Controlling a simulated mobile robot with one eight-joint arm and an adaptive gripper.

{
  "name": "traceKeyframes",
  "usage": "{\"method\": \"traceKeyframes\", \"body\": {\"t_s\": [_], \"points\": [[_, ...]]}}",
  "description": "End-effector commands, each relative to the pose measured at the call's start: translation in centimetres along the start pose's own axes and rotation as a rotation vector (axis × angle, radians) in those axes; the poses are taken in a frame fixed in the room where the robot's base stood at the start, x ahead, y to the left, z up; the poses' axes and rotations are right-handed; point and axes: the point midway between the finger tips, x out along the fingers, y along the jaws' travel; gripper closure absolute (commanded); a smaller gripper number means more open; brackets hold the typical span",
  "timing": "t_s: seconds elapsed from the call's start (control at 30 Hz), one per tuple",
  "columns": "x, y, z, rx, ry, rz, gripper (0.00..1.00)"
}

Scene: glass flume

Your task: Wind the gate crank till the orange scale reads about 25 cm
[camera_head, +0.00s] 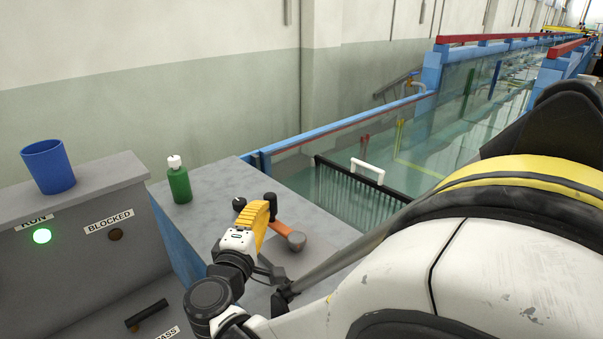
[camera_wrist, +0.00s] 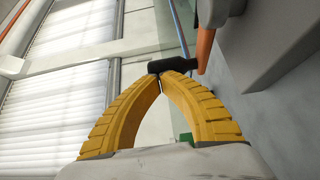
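The crank shows in the head view as a short orange arm (camera_head: 284,229) with a grey rounded hub (camera_head: 296,240), on the grey top beside the flume. My gripper (camera_head: 263,212) is at the crank's outer end and partly hides it. In the wrist view my yellow fingertips (camera_wrist: 161,76) come together with only a thin gap. The crank's black handle (camera_wrist: 180,65) lies across just beyond the tips, very close or touching, and does not show clearly between them. The orange crank arm (camera_wrist: 205,45) is to the right. I cannot make out the orange scale or its reading.
A green bottle (camera_head: 179,182) stands on the grey top (camera_head: 222,183). A blue cup (camera_head: 48,166) stands on the console with a lit green RUN lamp (camera_head: 42,236) and a dark BLOCKED lamp (camera_head: 116,234). A black rack (camera_head: 352,190) with a white handle (camera_head: 367,171) stands in the flume.

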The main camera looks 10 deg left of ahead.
Motion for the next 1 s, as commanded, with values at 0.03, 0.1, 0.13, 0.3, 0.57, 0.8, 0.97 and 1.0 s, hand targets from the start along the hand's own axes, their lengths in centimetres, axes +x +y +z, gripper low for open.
{"method": "traceKeyframes", "body": {"t_s": [0.03, 0.1, 0.13, 0.3, 0.57, 0.8, 0.97, 1.0], "points": [[0.3, -0.1, 0.1, 0.0, -0.002, 0.0, 1.0], [0.6, 0.0, 0.0, 0.0, -0.001, 0.0, 1.0], [0.7, 0.0, 0.0, 0.0, 0.0, 0.0, 1.0], [0.7, 0.1, 0.0, 0.0, 0.0, 0.0, 1.0], [1.6, 0.0, 0.0, 0.0, -0.035, 0.0, 1.0], [1.8, 0.1, 0.1, 0.0, -0.043, 0.0, 1.0], [1.8, 0.0, 0.2, 0.0, -0.044, 0.0, 1.0], [1.8, 0.0, 0.2, 0.0, -0.044, 0.0, 1.0]]}}
